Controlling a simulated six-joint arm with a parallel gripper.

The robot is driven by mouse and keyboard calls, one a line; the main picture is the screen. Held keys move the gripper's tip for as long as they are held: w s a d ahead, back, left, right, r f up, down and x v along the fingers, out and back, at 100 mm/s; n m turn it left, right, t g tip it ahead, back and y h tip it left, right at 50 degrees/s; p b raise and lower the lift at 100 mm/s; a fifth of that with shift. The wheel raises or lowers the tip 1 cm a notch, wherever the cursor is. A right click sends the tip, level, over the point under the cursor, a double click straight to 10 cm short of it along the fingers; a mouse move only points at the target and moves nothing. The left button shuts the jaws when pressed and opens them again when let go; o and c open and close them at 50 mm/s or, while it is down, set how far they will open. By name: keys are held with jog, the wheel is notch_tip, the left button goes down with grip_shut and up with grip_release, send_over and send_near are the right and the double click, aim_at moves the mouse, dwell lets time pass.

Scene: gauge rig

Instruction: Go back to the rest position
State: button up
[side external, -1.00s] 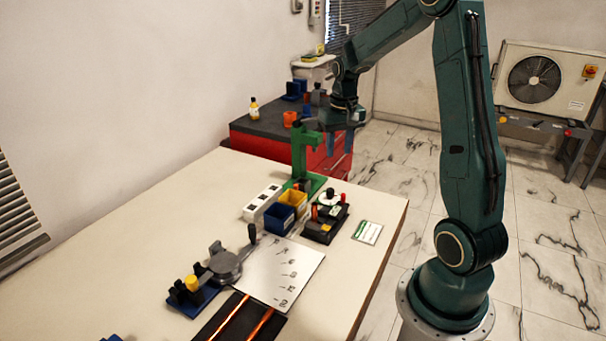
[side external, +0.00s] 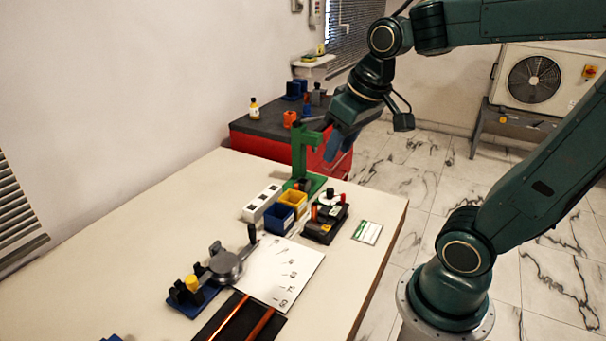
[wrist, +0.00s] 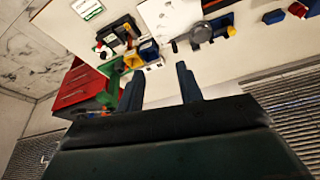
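My gripper (side external: 339,146) hangs in the air near the top of the green stand (side external: 300,160), beyond the far end of the table, tilted down. In the wrist view my gripper (wrist: 158,88) shows two blue fingers spread well apart with nothing between them. The green stand also shows in the wrist view (wrist: 115,75), left of the fingers. From the side I cannot tell the exact gap between my gripper and the stand.
The table (side external: 130,225) carries a blue bin (side external: 278,219), a yellow bin (side external: 293,200), a black meter (side external: 325,222), a white plate (side external: 290,268) and a lever tool (side external: 225,265). A red cabinet (side external: 265,146) stands behind.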

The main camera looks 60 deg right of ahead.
jog(key=s+a+n+t, duration=0.1)
jog(key=s+a+n, duration=0.1)
jog(key=s+a, duration=0.2)
jog(key=s, duration=0.2)
jog(key=shift+s+a+y, duration=0.3)
jog(key=shift+a+y, duration=0.1)
